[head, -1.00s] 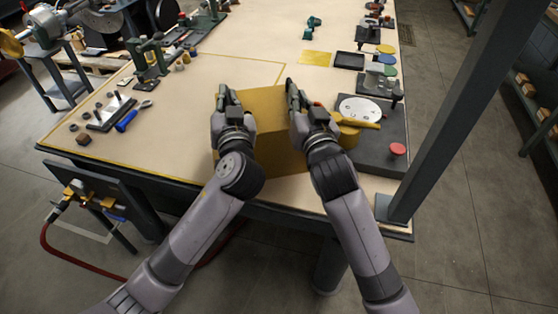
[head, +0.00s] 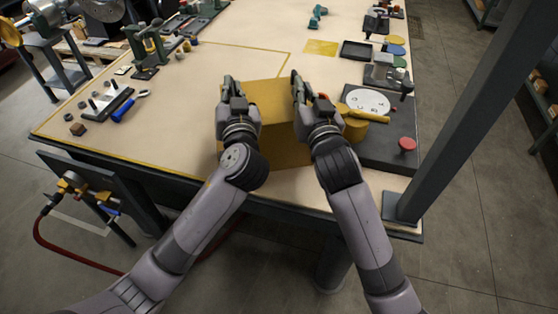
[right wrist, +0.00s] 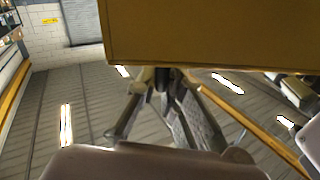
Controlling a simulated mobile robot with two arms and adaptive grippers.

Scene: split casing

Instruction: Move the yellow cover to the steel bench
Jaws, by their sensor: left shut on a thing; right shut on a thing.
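The yellow cover (head: 275,105) is a large box-like shell at the near edge of the bench, between my two grippers. My left gripper (head: 230,86) is shut on its left side. My right gripper (head: 299,86) is shut on its right side. In the right wrist view the cover (right wrist: 215,35) fills the top, with my right gripper (right wrist: 165,78) at its lower edge. The fingertips' contact is mostly hidden. I cannot tell whether the cover touches the bench top. No bench with a bare steel top is clear in view; this bench top (head: 190,105) is beige.
A grey post (head: 450,120) stands at the right corner. A blue-handled tool (head: 125,108) lies left.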

